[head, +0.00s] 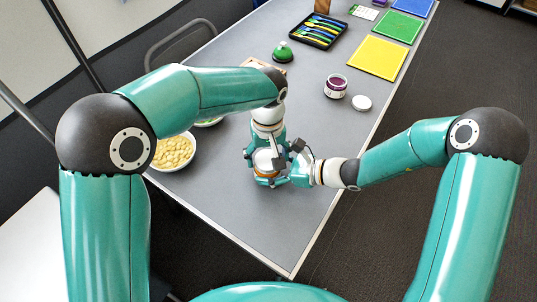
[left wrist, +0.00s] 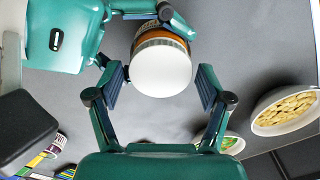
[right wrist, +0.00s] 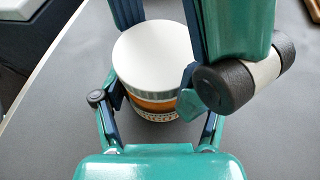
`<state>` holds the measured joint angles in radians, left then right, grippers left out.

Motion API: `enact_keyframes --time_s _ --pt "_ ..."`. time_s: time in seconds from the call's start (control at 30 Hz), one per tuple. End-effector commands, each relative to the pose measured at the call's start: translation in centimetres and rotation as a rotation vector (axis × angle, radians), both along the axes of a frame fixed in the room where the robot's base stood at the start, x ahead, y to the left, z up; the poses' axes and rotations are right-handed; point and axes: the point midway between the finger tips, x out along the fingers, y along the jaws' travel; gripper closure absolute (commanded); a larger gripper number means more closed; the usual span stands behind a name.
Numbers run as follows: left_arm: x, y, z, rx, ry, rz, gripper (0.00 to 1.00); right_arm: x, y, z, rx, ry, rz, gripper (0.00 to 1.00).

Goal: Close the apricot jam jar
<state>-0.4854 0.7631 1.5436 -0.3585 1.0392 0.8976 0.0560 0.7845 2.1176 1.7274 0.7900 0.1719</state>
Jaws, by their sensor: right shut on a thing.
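The apricot jam jar (right wrist: 155,104) stands upright on the grey table, with an orange band below a round white lid (left wrist: 162,68). The lid sits level on top; I cannot tell whether it is screwed tight. My right gripper (right wrist: 160,108) is shut around the jar's body from the side. My left gripper (left wrist: 159,88) points down from above, its fingers apart on either side of the lid, with gaps showing in the left wrist view. In the head view the grippers largely hide the jar.
A purple jam jar (head: 335,87) stands open farther back, a white lid (head: 362,103) beside it. A bowl of pale food (head: 173,152) is at left. A green bell-like item (head: 283,52), cutlery tray (head: 318,30) and yellow board (head: 378,57) lie behind. The table's near end is clear.

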Motion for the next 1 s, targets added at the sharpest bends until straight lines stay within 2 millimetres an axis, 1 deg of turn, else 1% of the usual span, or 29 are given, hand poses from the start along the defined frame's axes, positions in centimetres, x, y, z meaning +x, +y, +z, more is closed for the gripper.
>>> enact_keyframes --time_s 0.03,0.17,0.2,0.27,0.3,0.37,0.5,0.63,0.67,0.7,0.77,0.8,1.0 --pt "0.00 0.00 0.00 0.000 0.000 0.000 0.35 0.01 -0.02 -0.05 -0.001 0.001 -0.001 1.00" --pt "0.00 -0.01 0.01 0.000 0.000 0.000 0.57 0.00 -0.02 -0.05 -0.001 0.001 -0.001 1.00" --pt "0.00 -0.01 0.01 0.000 0.000 0.000 0.64 0.00 -0.02 -0.05 -0.001 0.001 0.000 1.00" --pt "0.00 -0.02 0.01 0.000 0.000 0.000 0.74 0.01 -0.01 -0.05 -0.001 0.001 0.000 1.00" --pt "0.00 -0.02 0.02 0.000 0.000 0.000 0.76 0.00 -0.01 -0.04 -0.001 0.001 0.000 1.00" --pt "0.01 -0.03 0.01 -0.001 0.000 -0.012 0.76 0.00 -0.01 -0.04 -0.001 0.001 0.000 1.00" --pt "-0.01 -0.03 0.00 -0.002 0.000 -0.147 0.76 -0.02 0.01 -0.04 -0.001 0.001 0.000 1.00" --pt "-0.01 -0.05 0.01 -0.003 0.000 -0.136 0.76 -0.02 0.01 -0.04 0.000 0.002 0.001 1.00" --pt "-0.01 -0.05 0.01 -0.003 0.000 -0.136 0.33 -0.03 0.02 -0.04 0.000 0.002 0.001 1.00" --pt "-0.01 -0.06 0.01 -0.003 0.000 -0.136 0.26 -0.02 0.03 -0.04 0.000 0.001 0.001 1.00" --pt "-0.01 -0.05 0.01 -0.003 0.000 -0.135 0.16 -0.03 0.03 -0.04 0.000 0.001 0.001 1.00" --pt "-0.01 -0.04 0.01 -0.002 0.000 -0.135 0.10 -0.03 0.03 -0.04 0.000 0.001 0.001 1.00" --pt "-0.01 -0.01 0.01 -0.002 0.000 -0.135 0.09 -0.03 0.03 -0.04 0.000 0.002 0.001 1.00"
